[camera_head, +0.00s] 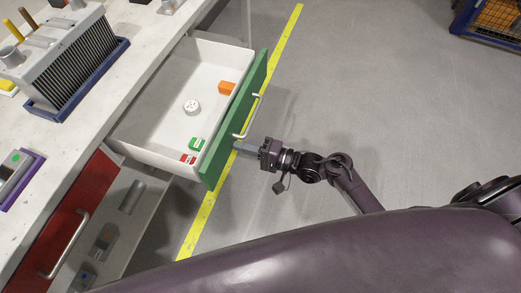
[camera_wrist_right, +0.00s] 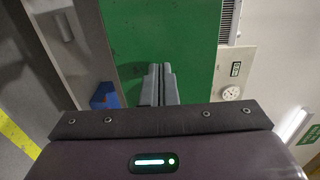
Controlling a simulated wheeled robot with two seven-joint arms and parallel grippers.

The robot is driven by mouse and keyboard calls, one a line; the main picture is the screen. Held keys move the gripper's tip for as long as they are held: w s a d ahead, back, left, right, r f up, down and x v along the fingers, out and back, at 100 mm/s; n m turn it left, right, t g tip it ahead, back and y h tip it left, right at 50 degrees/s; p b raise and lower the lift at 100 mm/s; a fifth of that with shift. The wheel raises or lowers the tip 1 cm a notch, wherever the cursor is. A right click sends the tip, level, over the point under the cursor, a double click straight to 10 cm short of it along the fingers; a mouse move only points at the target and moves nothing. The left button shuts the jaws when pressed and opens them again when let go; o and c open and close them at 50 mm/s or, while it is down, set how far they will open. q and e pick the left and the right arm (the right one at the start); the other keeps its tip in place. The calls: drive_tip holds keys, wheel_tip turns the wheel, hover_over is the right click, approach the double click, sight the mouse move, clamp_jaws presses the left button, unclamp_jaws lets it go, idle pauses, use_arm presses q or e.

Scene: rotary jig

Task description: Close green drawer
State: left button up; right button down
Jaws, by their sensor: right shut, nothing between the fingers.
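The green drawer (camera_head: 234,120) is pulled out from the workbench, with a green front, a white box and a pale bar handle (camera_head: 247,117). My right gripper (camera_head: 240,147) is at the outer face of the green front, below the handle in the head view. Its fingers are shut and empty, pointing at the green panel, which also shows in the right wrist view (camera_wrist_right: 185,35). Whether the fingertips touch the panel, I cannot tell. My left gripper is not in view.
The drawer holds a white round piece (camera_head: 191,106), an orange block (camera_head: 227,88), and small green (camera_head: 196,144) and red (camera_head: 188,159) items. A red drawer (camera_head: 62,225) sits beside it. Open grey floor with a yellow line (camera_head: 283,43) lies to the right.

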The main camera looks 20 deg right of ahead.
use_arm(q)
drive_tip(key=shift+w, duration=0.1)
use_arm(e)
drive_tip(key=shift+w+a, duration=0.35)
drive_tip(key=shift+a, duration=0.15)
